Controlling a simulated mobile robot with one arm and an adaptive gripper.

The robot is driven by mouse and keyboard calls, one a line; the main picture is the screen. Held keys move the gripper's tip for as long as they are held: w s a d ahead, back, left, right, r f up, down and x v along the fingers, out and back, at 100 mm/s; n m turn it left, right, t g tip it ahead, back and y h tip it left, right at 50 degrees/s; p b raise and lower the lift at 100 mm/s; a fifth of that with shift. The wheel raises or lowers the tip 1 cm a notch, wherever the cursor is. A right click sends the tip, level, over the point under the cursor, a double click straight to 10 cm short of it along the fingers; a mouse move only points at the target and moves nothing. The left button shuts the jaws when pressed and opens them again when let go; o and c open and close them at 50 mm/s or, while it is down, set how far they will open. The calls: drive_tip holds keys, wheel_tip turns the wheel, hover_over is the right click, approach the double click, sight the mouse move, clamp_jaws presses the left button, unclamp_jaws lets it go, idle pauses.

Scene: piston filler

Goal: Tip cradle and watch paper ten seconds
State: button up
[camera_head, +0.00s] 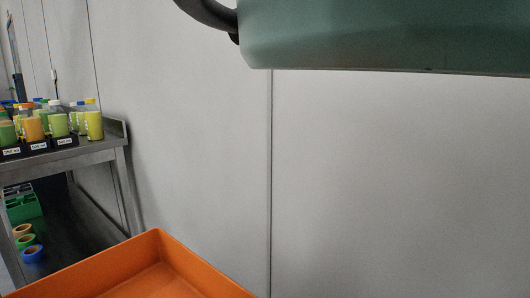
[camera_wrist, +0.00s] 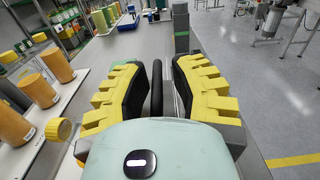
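My gripper (camera_wrist: 160,85) shows in the wrist view, with yellow ridged fingers and black inner pads. The fingers stand apart. A dark upright bar (camera_wrist: 157,88) shows between them, with gaps visible beside it; I cannot tell what it belongs to or whether a pad touches it. I cannot make out the cradle or the paper in either view. The teal body at the top of the head view seems to be part of my arm and hides what is behind it.
An orange tray (camera_head: 160,240) is at the bottom of the head view. A metal bench (camera_head: 85,150) at left holds several bottles (camera_head: 58,124). In the wrist view, amber cylinders (camera_wrist: 36,91) stand at left, beside a grey surface (camera_wrist: 125,45). Open floor (camera_wrist: 260,95) lies at right.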

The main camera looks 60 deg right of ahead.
drive_tip(key=shift+o, duration=1.1)
drive_tip(key=s+d, duration=0.1)
drive_tip(key=d, duration=1.1)
